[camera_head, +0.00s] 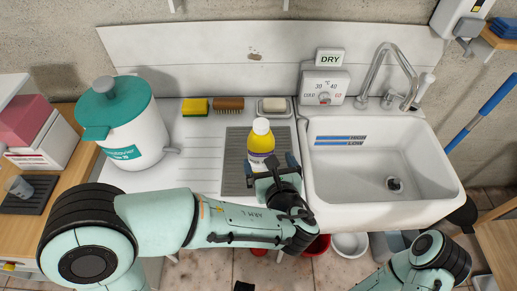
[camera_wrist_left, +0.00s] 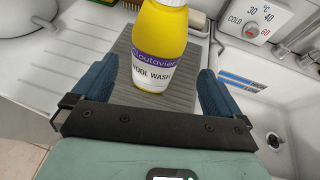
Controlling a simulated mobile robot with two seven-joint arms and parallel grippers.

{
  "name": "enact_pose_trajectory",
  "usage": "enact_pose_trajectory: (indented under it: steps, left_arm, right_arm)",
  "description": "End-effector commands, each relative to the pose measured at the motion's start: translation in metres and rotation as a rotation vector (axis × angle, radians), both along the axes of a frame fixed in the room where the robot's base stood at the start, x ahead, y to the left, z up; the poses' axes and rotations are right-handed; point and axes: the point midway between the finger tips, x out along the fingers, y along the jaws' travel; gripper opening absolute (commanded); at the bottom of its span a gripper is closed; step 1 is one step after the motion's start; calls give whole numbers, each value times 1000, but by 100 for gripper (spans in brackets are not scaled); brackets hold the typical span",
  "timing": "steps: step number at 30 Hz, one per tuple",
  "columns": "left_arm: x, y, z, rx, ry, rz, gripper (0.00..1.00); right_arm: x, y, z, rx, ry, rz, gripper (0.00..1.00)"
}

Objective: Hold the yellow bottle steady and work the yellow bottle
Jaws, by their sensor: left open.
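The yellow bottle (camera_head: 260,141) has a white cap and a purple and white label. It stands upright on the grey ribbed mat (camera_head: 235,147) left of the sink. In the left wrist view the bottle (camera_wrist_left: 158,40) shows between and just beyond the fingers, its label reading "WOOL WASH". My left gripper (camera_head: 271,171) is open in front of the bottle. In the left wrist view its blue fingers (camera_wrist_left: 157,90) stand apart on either side, with a gap to the bottle. My right gripper is not seen; only part of my right arm shows at the lower right of the head view.
A white sink (camera_head: 435,170) with a tap (camera_head: 388,70) lies to the right. A sponge (camera_head: 195,107), a brush (camera_head: 229,104) and a soap dish (camera_head: 274,107) stand behind. A white tub with a teal lid (camera_head: 118,103) stands left. The temperature dial box (camera_head: 324,86) is at the back.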

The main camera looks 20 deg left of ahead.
Motion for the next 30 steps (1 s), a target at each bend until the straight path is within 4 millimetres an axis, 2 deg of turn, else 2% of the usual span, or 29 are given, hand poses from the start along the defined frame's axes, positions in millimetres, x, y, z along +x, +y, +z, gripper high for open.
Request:
enact_pose_trajectory:
  steps: [3,11,18,27,28,30]
  left_arm:
    - [15,8,-7,0,1,2,100]
    - [32,19,-12,0,0,2,100]
    - [60,36,-20,0,1,2,100]
    - [66,38,-23,0,0,0,100]
    - [66,38,-23,0,0,0,97]
    - [66,38,-23,0,0,0,74]
  right_arm:
    - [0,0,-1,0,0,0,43]
    - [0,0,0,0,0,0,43]
    - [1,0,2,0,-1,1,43]
    - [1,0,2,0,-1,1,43]
    - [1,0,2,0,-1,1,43]
    - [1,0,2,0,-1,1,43]
